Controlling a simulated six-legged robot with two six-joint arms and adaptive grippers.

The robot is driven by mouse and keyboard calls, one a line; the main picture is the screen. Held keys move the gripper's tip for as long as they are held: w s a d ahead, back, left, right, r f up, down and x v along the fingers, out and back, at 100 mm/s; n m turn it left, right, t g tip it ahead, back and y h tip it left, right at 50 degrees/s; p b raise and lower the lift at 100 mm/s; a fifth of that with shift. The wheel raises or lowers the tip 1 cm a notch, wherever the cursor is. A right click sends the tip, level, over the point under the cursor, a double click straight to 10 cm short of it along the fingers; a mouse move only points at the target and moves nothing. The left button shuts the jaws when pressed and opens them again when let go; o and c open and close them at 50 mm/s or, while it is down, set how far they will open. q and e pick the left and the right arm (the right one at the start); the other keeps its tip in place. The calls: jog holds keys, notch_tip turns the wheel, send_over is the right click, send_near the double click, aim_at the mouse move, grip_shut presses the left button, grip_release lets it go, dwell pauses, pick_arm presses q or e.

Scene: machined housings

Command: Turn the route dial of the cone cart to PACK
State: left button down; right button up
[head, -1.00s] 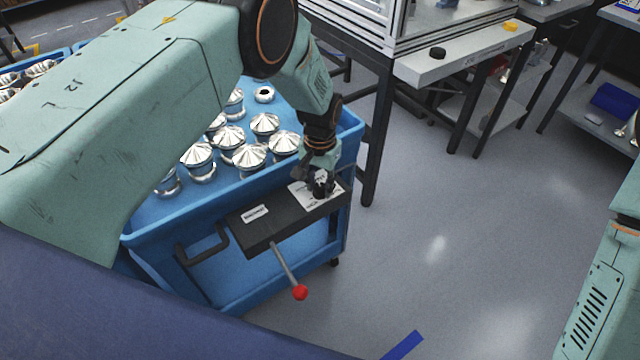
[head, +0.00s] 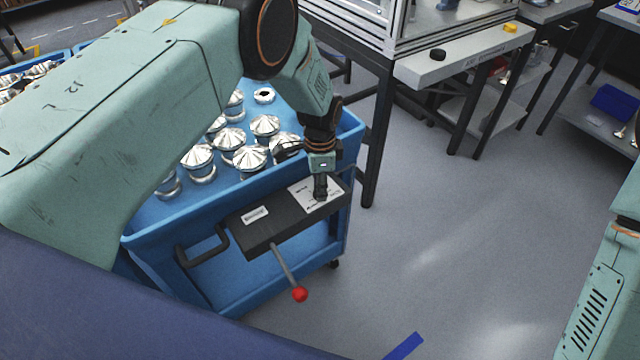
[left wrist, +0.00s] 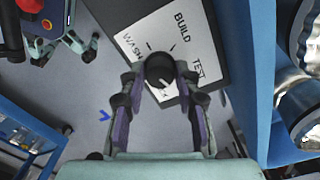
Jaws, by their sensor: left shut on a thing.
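The blue cone cart (head: 349,143) stands left of centre in the head view, with shiny metal cones (head: 229,138) on top. A dark panel at its end carries a white label plate (head: 303,191). The black route dial (left wrist: 159,69) sits on this plate in the left wrist view, with WASH, BUILD and TEST printed around it. A lower word, partly hidden, ends in K. A pale mark on the dial points down towards that word. My left gripper (head: 320,190) is shut on the dial, one finger on each side. My right gripper is not in view.
A lever with a red ball (head: 299,294) sticks out below the panel, beside a black handle (head: 203,252). A bench (head: 465,55) with a black puck and a yellow piece stands behind.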

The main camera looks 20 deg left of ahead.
pick_arm(q)
jog(key=shift+m, duration=2)
jog(key=c, duration=1)
grip_release()
jog(key=shift+o, duration=0.2)
jog(key=shift+r, duration=0.1)
notch_tip(320, 180, up, 12)
